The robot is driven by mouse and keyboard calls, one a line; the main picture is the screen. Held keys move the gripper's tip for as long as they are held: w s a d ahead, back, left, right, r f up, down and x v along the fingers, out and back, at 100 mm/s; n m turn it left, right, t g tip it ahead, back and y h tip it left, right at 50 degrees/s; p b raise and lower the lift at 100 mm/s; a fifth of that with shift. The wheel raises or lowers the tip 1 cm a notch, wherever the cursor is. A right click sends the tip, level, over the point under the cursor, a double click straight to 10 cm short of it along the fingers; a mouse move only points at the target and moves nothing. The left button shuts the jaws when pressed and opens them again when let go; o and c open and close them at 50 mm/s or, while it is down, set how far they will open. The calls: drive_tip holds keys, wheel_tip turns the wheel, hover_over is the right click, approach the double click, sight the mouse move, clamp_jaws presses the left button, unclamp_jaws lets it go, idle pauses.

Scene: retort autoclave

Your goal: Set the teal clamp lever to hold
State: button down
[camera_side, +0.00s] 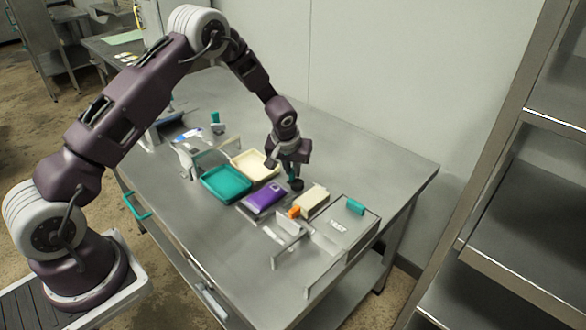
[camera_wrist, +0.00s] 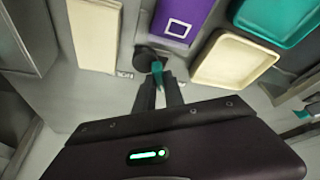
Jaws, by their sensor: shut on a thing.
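The teal clamp lever (camera_wrist: 157,67) stands up from a dark round base (camera_wrist: 145,56) between the fingertips of my gripper (camera_wrist: 160,85) in the wrist view. My gripper is shut on it. In the side view my gripper (camera_side: 291,168) points down over the same dark base (camera_side: 297,184), behind the purple pack. The fingers hide much of the lever there. Any setting marks beside the base are too small to read.
A purple pack (camera_side: 262,197), a teal tray (camera_side: 226,184) and a cream tray (camera_side: 254,165) lie close by. A cream block (camera_side: 313,202) with an orange part (camera_side: 294,212) and a metal fixture with a teal block (camera_side: 355,206) stand right.

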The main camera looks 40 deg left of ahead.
drive_tip(key=m+h, duration=0.1)
drive_tip(key=m, duration=0.2)
drive_tip(key=shift+a+m, duration=0.15)
drive_tip(key=shift+m, duration=0.15)
drive_tip(key=m, duration=0.1)
drive_tip(key=m+h, duration=0.1)
drive_tip(key=m, duration=0.1)
drive_tip(key=shift+a+m+t+h, duration=0.1)
drive_tip(key=shift+m+t+h, duration=0.2)
drive_tip(key=m+h, duration=0.1)
drive_tip(key=m, duration=0.3)
drive_tip(key=shift+a+h, duration=0.1)
drive_tip(key=shift+h, duration=0.3)
drive_tip(key=shift+m+g+h, duration=0.4)
drive_tip(key=shift+m+g, duration=0.3)
drive_tip(key=shift+m, duration=1.2)
drive_tip(key=c, duration=1.4)
unclamp_jaws()
drive_tip(key=shift+c, duration=0.2)
